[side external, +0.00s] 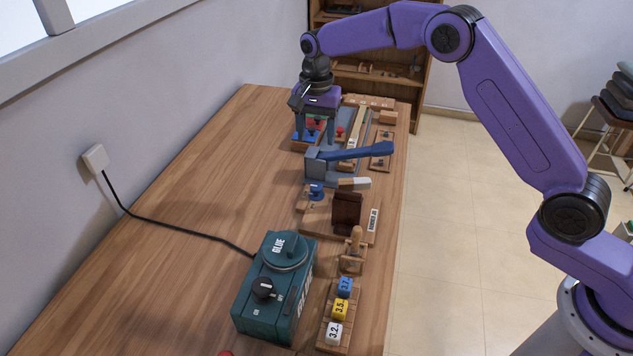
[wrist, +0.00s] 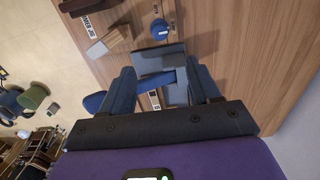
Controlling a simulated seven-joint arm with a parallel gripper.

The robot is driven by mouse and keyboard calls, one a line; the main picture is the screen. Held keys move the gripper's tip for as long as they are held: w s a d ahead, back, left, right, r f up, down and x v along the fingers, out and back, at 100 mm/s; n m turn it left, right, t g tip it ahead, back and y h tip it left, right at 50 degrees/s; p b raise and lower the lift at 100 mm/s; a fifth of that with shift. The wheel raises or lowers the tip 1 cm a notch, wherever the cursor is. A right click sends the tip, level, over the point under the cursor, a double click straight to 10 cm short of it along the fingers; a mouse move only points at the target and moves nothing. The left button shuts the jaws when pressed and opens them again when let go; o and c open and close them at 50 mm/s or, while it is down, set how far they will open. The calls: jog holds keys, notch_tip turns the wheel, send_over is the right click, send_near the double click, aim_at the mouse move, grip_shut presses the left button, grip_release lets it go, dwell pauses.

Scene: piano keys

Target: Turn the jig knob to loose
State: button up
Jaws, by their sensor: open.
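A small blue knob (side external: 316,190) stands on the near wooden jig board (side external: 312,226), at its far left corner. It also shows in the wrist view as a round blue knob (wrist: 159,29) near the top. A dark brown block stands on the same board, beside a white label (side external: 373,220) too small to read surely. My gripper (side external: 316,138) points down at the far end of the bench, beyond the blue lever device (side external: 376,150) and apart from the knob. Its fingers (wrist: 163,90) are spread, with nothing held between them. The knob's setting is not readable.
The lever device stands between my gripper and the knob. A green glue box (side external: 265,310) with a black dial and cable stands at the near end, beside a rack of numbered cubes (side external: 340,310). The bench's left side (side external: 190,180) is mostly clear.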

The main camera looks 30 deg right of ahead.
aim_at(316, 186)
notch_tip(316, 186, down, 15)
jog(key=shift+f, duration=0.2)
dwell(0.3)
jog(key=c, duration=1)
